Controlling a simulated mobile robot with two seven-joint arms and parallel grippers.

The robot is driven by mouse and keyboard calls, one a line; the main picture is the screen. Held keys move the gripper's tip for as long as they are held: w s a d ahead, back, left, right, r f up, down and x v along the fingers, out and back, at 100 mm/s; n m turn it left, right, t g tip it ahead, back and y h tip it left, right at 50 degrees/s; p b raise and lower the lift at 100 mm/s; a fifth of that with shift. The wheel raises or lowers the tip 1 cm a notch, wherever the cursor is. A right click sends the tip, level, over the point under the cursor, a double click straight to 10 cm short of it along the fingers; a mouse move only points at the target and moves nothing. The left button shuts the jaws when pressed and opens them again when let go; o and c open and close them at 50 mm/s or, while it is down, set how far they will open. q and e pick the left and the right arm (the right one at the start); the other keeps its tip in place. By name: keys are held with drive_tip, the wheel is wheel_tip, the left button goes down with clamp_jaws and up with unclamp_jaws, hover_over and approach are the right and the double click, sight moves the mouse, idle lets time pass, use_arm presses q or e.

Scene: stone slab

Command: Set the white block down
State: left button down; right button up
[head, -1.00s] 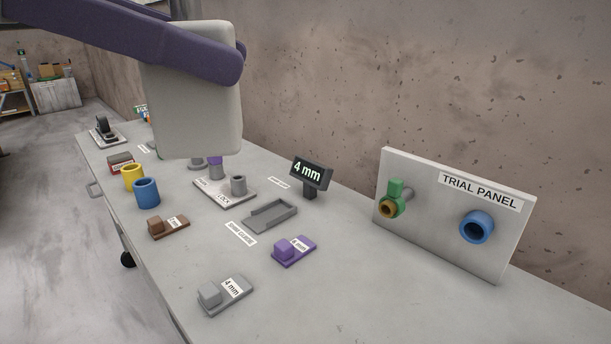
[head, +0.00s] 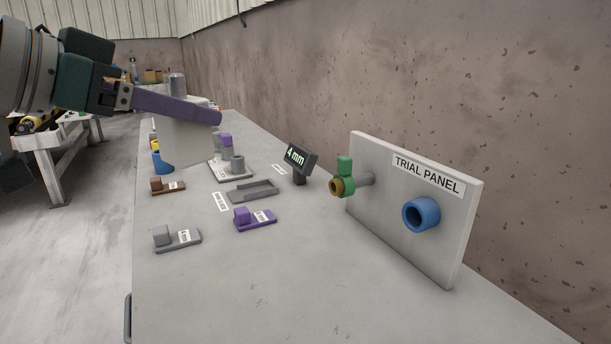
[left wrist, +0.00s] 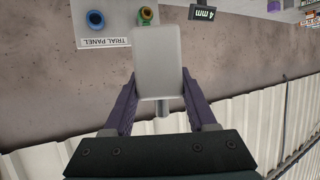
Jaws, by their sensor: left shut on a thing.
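The white block (head: 186,142) is a pale, round-cornered slab held upright at the far left of the slab table in the head view, with a grey stub (head: 177,83) above it. My left gripper (head: 208,112) comes in from the left, its purple finger across the block's upper part; it is shut on the block. In the left wrist view the block (left wrist: 158,58) sits between both purple fingers (left wrist: 158,92). I cannot tell whether its lower edge touches the table. It hides part of a blue cylinder (head: 161,166). My right gripper is not in view.
A grey LOCK plate with posts (head: 231,174), a shallow grey tray (head: 254,192), brown (head: 168,186), purple (head: 254,219) and grey (head: 177,239) gauge pieces and a "4 mm" display (head: 299,160) stand nearby. The TRIAL PANEL (head: 385,221) stands right. The table's front (head: 270,295) is clear.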

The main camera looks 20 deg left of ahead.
use_arm(q)
drive_tip(key=shift+w+a+f+n+t+y+b, duration=0.25)
drive_tip(key=shift+w+f+n+y+b, duration=0.9)
drive_tip(key=shift+f, duration=3)
drive_tip(key=shift+w+a+f+n+y+b, duration=0.35)
drive_tip(key=shift+f+b, duration=1.6)
drive_tip(key=shift+f, duration=2.15)
drive_tip(key=shift+w+a+f+n+t+y+b, duration=0.2)
drive_tip(key=shift+w+f+n+y+b, duration=0.95)
drive_tip(key=shift+f, duration=3)
use_arm(e)
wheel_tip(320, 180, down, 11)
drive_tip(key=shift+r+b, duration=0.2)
drive_tip(key=shift+b, duration=0.2)
use_arm(q)
drive_tip(key=shift+s+a+m+h, duration=0.1)
drive_tip(key=shift+s+m+h, duration=0.2)
drive_tip(key=shift+m, duration=0.35)
drive_tip(key=shift+f, duration=0.15)
drive_tip(key=shift+c, duration=1)
unclamp_jaws()
